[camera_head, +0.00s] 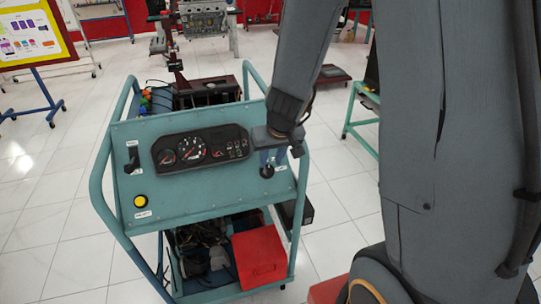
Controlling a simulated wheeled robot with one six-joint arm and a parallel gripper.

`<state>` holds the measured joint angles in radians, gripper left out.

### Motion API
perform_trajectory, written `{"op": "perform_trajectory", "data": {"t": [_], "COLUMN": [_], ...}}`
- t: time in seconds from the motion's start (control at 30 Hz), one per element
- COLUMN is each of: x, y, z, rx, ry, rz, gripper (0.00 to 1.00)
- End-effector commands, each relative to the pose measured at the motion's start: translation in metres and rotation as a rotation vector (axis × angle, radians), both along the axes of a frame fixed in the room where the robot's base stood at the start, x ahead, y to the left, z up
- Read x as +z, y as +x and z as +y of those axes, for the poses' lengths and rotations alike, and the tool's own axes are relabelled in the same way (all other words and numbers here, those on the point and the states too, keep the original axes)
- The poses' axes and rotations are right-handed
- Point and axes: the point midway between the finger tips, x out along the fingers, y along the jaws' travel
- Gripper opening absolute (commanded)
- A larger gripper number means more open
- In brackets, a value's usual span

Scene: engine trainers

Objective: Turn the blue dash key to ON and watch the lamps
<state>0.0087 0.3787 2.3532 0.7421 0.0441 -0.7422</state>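A teal engine-trainer cart (205,190) stands in front of me, with a black instrument cluster (201,148) on its sloped panel. My gripper (268,163) is at the right end of the panel, pointing down. It is directly over a small round black switch (267,172), and its bluish-grey fingers reach close to it. I cannot make out a separate blue key; the fingers hide that spot. Whether the fingers touch or grip anything is too small to tell. The cluster has round gauges and a small lamp block at its right; no lamp is clearly lit.
A yellow push button (141,201) and a black lever switch (132,157) are on the panel's left. A red box (259,257) and cables sit on the lower shelf. My arm covers much of the right side.

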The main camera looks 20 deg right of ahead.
Motion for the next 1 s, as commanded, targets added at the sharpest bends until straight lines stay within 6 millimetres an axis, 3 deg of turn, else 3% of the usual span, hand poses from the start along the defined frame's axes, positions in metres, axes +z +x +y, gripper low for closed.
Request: {"op": "perform_trajectory", "data": {"t": [0.1,0.27,0.8,1.0], "x": [0.007,0.003,-0.052,-0.063], "y": [0.002,0.007,0.029,0.034], "z": [-0.002,-0.003,-0.003,-0.003], "rx": [-0.002,-0.003,-0.004,-0.004], "ry": [-0.019,-0.029,-0.028,-0.028], "rz": [-0.009,-0.016,-0.015,-0.015], "gripper": [0.28,0.28,0.28,0.28]}}
